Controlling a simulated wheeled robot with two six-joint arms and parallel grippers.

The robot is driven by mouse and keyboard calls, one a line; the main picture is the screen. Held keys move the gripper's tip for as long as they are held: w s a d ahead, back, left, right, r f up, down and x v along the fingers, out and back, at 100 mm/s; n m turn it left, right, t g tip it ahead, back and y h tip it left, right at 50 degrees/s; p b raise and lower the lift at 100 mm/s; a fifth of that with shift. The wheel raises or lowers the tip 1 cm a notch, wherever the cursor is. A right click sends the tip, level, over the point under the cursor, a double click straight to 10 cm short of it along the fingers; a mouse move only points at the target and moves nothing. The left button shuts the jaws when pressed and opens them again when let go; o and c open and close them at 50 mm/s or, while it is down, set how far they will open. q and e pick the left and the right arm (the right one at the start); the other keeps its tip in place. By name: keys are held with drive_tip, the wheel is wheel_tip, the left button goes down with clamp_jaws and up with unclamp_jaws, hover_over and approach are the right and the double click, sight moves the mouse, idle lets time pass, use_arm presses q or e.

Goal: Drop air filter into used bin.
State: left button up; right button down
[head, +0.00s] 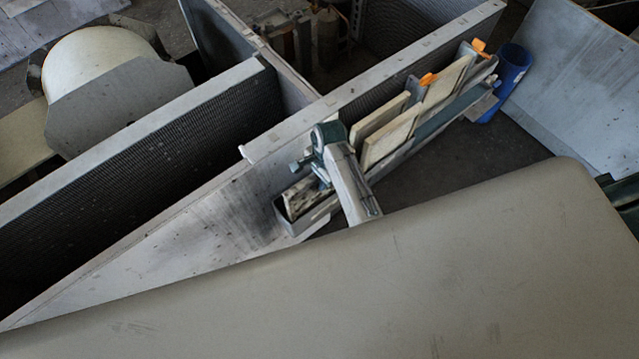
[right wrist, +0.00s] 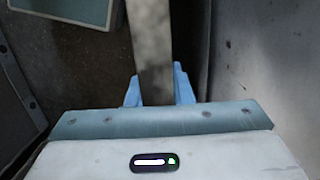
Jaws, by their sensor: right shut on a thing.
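My right gripper (right wrist: 157,92) is shut on the air filter (right wrist: 153,45), a thin, grey, stained panel standing between its blue fingers in the right wrist view. In the head view, my right arm reaches over the large pale panel, and its gripper is beside a grimy filter edge (head: 299,196) at the near end of a grey tray (head: 291,226). The fingertips are largely hidden there. A blue round bin (head: 512,68) stands at the far end of the tray; no label shows which bin is for used filters. My left gripper is not in view.
Cleaner cream filters (head: 387,137) stand in the tray, with orange clips (head: 428,79) near its far end. A grey sheet-metal wall (head: 205,235) runs close beside the gripper. A large beige panel (head: 430,270) fills the foreground. Dark floor (head: 480,155) is open right of the tray.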

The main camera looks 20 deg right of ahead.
wheel_tip(320, 180, down, 5)
drive_tip(key=shift+r+p, duration=0.1)
drive_tip(key=shift+p, duration=0.4)
drive_tip(key=shift+w+f, duration=0.1)
drive_tip(key=shift+f, duration=0.55)
drive_tip(key=c, duration=1.3)
unclamp_jaws()
drive_tip(key=shift+r, duration=0.1)
